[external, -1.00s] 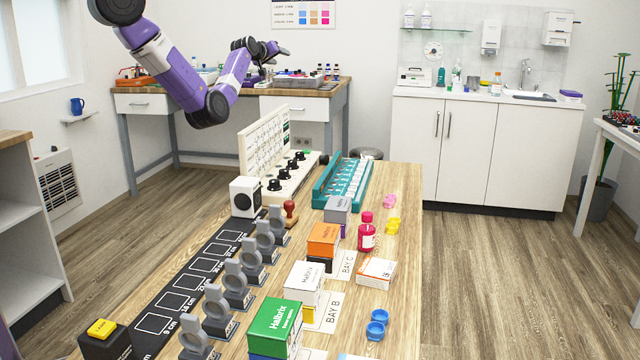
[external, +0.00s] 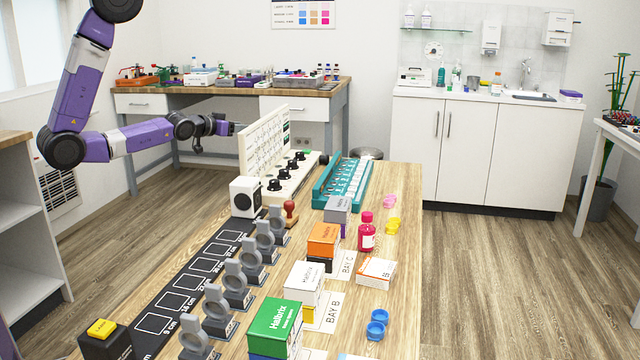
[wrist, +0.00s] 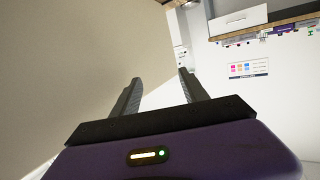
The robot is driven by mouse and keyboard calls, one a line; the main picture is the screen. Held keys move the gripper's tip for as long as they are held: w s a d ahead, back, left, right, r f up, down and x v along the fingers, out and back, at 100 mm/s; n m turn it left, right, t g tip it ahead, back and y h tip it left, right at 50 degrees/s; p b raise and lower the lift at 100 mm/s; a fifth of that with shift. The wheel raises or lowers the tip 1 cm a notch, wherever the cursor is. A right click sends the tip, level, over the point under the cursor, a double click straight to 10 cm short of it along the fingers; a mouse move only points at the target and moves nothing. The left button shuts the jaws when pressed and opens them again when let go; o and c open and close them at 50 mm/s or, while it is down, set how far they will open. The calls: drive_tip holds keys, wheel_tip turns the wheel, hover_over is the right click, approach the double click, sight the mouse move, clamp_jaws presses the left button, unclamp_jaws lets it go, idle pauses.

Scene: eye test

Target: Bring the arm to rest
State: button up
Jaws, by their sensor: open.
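My purple arm hangs in from the upper left in the external view, bent at a low elbow (external: 62,148). Its forearm reaches to the right, roughly level. My gripper (external: 236,127) is at the left edge of the upright cream panel (external: 265,140); whether it touches cannot be told. In the wrist view my gripper (wrist: 158,76) has its two dark fingers apart, with nothing between them. A large plain beige surface fills the left of that view, close to the fingers.
The long wooden table (external: 400,200) carries the panel with black knobs, a teal rack (external: 343,183), a white box (external: 245,196), grey stands and several cartons. Behind is a back bench (external: 235,91) with equipment. Open floor (external: 165,205) lies left of the table.

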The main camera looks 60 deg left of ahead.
drive_tip(key=s+d+r+m+h, duration=0.1)
drive_tip(key=s+d+r+h, duration=0.1)
drive_tip(key=s+d, duration=0.7)
drive_tip(key=s+d+r+m+h, duration=0.2)
drive_tip(key=s+d+r+h, duration=0.1)
drive_tip(key=s+d, duration=0.6)
drive_tip(key=s+r, duration=0.1)
drive_tip(key=s, duration=0.2)
drive_tip(key=shift+s+r+m, duration=0.2)
drive_tip(key=shift+r+m, duration=0.1)
drive_tip(key=shift+r, duration=0.1)
drive_tip(key=shift+f, duration=0.1)
idle(1.4)
